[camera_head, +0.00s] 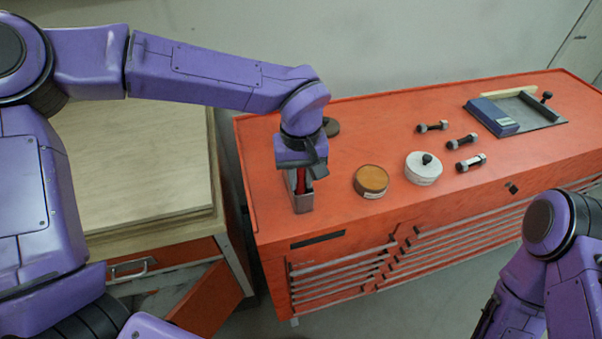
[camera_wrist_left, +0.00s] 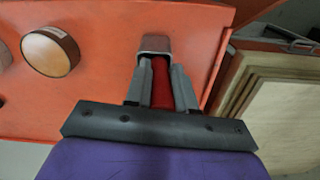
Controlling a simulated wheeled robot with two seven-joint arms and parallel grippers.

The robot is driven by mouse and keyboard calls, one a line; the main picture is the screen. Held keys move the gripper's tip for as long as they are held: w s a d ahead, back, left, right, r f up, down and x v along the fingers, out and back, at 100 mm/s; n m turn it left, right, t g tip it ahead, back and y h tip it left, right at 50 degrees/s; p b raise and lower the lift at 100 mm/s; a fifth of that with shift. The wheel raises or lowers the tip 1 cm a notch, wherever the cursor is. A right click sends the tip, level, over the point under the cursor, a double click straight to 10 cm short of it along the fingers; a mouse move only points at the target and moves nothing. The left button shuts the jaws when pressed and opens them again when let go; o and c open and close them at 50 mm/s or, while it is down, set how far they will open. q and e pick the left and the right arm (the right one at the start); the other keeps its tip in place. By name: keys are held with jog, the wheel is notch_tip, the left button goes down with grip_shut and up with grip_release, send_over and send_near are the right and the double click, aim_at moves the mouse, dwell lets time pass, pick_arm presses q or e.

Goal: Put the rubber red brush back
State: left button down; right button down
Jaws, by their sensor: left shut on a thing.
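The red brush (camera_head: 301,183) is upright between the fingers of my left gripper (camera_head: 302,172), which is shut on it. In the left wrist view the red handle (camera_wrist_left: 161,90) shows between the two grey fingers (camera_wrist_left: 160,80). A small grey metal holder (camera_head: 303,204) stands at the left end of the orange cabinet top, directly below the gripper. Its rim (camera_wrist_left: 155,44) shows just beyond the fingertips in the left wrist view. The lower end of the brush is at the holder, but how deep it sits inside is hidden.
On the orange cabinet (camera_head: 345,150) stand a brown round tin (camera_head: 371,181), a white round container (camera_head: 423,169), several bolts (camera_head: 462,142) and a blue box (camera_head: 493,117) on a dark plate. A wooden board (camera_head: 140,170) lies on the bench at left.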

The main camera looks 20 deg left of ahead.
pick_arm(q)
jog(key=c, duration=1.3)
grip_release()
jog(key=shift+w+f, duration=0.25)
jog(key=shift+w, duration=0.25)
jog(key=shift+w+f, duration=0.25)
jog(key=shift+w, duration=0.25)
jog(key=o, duration=0.4)
jog(key=shift+c, duration=0.2)
jog(key=shift+s+r, duration=0.4)
jog(key=shift+s, duration=0.3)
jog(key=shift+w+r, duration=0.15)
jog(key=shift+r, duration=0.05)
notch_tip(320, 180, up, 11)
jog(key=shift+f+b, duration=0.2)
jog(key=shift+b, duration=0.25)
jog(key=shift+w+r, duration=0.2)
jog(key=shift+r, duration=0.2)
jog(key=shift+s, duration=0.1)
